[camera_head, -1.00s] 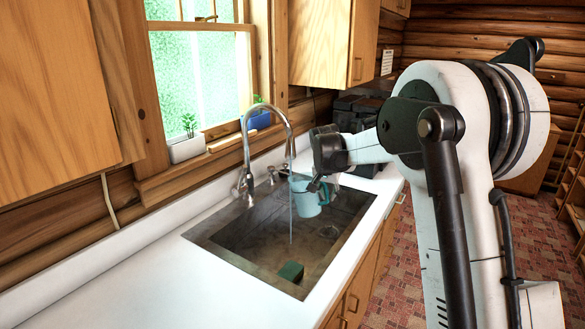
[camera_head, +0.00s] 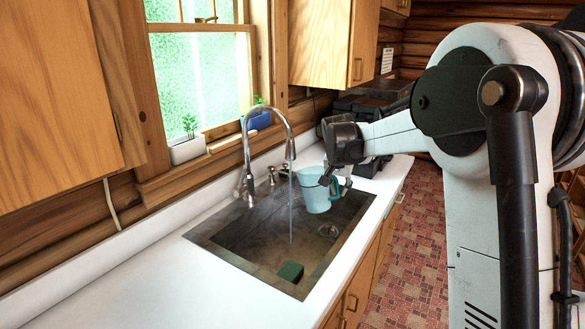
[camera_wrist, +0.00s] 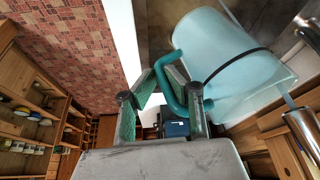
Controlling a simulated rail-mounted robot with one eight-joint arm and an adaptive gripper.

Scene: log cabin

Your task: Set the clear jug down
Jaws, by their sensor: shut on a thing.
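The clear jug (camera_head: 315,194) is pale blue and see-through with a teal handle. It hangs about upright above the right far part of the sink (camera_head: 262,250), just right of the running water. My gripper (camera_head: 338,188) is shut on the handle from the right. In the wrist view the jug (camera_wrist: 225,60) fills the upper right, and my two green-padded fingers (camera_wrist: 165,82) close around its handle. A dark line crosses the jug's body; I cannot tell whether it holds water. My gripper partly hides the handle in the head view.
The faucet (camera_head: 247,160) runs a stream into the sink. A green sponge (camera_head: 291,271) lies at the sink's near end. White counter (camera_head: 150,275) is clear at the near left. Dark trays (camera_head: 372,105) stand beyond the sink. Potted plants line the windowsill.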

